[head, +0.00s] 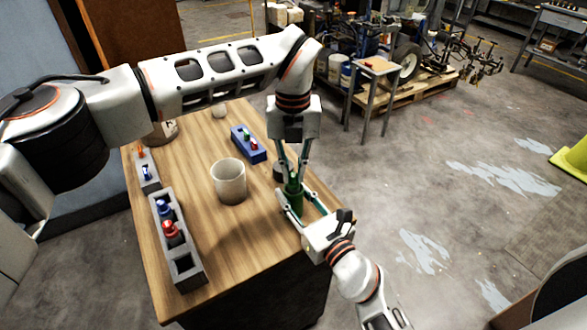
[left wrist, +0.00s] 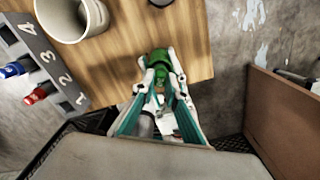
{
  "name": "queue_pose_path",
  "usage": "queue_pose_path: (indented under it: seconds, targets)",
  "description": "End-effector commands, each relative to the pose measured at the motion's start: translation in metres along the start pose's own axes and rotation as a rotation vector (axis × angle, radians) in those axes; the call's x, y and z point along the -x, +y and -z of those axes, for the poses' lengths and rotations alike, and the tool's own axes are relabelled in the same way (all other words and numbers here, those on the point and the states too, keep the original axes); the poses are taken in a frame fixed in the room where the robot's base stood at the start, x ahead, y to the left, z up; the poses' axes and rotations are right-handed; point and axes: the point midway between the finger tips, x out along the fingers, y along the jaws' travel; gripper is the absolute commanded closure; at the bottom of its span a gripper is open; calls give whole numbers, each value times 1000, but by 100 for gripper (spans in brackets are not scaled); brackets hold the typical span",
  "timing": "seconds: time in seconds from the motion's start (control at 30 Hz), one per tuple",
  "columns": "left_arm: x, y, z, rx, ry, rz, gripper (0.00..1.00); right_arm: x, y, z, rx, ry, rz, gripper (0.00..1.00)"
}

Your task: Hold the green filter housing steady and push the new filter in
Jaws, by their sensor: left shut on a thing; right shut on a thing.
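The green filter housing (head: 295,197) stands upright near the right edge of the wooden table; it also shows in the left wrist view (left wrist: 160,57). My right gripper (head: 297,206) reaches in from the lower right and is shut around the housing's body. My left gripper (head: 290,179) points down from above with its fingertips at the housing's top. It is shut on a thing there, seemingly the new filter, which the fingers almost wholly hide. I cannot tell how deep it sits in the housing.
A grey numbered rack (head: 185,262) holds blue and red filters at the table's left; a smaller grey block (head: 148,180) is behind it. A cream cup (head: 229,183) stands mid-table. A blue block (head: 248,143) holds small green and red parts.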

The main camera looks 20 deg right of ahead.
Motion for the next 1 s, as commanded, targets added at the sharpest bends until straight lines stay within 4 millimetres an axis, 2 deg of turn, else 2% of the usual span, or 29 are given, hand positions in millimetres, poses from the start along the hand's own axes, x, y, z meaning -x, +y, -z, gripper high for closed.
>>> queue_pose_path:
  seconds: [1.0]
  targets:
    - [-18, 0, 0, -1, 0, 0, 100, 0, 0, 0, -1, 1, -1, 100]
